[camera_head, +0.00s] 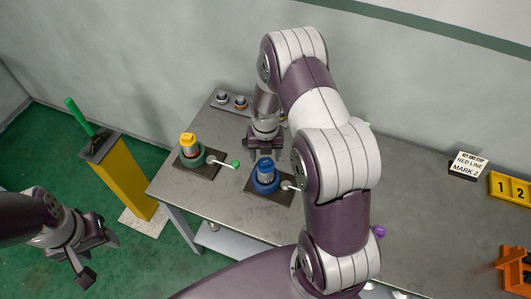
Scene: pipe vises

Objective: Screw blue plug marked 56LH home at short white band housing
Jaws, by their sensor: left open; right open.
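A blue-topped piece (265,163) stands upright with a metal body in a blue ring vise (264,182). I cannot read any 56LH marking. A yellow-topped piece (187,139) stands in a green ring vise (190,158) to its left. I cannot make out a white band on either, so the short white band housing cannot be told. My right gripper (265,146) is open, pointing down just behind the blue-topped piece; contact cannot be told. My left gripper (92,264) is open and empty, off the table at the lower left.
Vise levers with green (235,164) and purple (379,231) knobs stick out.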

